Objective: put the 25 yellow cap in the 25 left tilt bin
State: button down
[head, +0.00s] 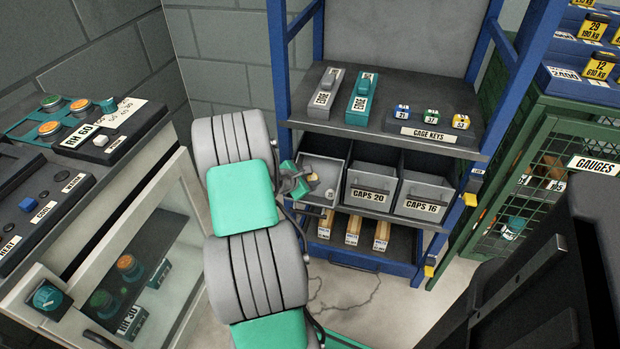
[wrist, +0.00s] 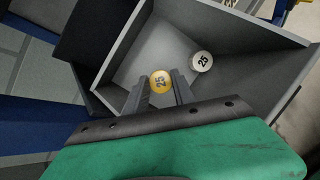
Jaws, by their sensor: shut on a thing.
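The yellow cap (wrist: 160,82), marked 25, sits between the tips of my gripper (wrist: 160,88), which is shut on it. The left tilt bin (wrist: 225,28) is tipped open around the fingertips. A white cap (wrist: 202,62), also marked 25, lies on the bin's floor to the right of the yellow cap. In the head view my gripper (head: 303,180) reaches into the left bin (head: 326,167) from the left. I cannot tell whether the yellow cap touches the bin's floor. The bin's front label is not readable.
The CAPS 20 bin (head: 371,190) and CAPS 16 bin (head: 424,196) stand to the right. Above them a shelf (head: 390,92) holds two levers and several cage keys. Wooden blocks (head: 353,230) stand below. A glass-fronted cabinet (head: 150,260) is at left, a mesh cage (head: 530,185) at right.

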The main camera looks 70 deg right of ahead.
jog(key=c, duration=1)
grip_release()
jog(key=shift+o, duration=0.2)
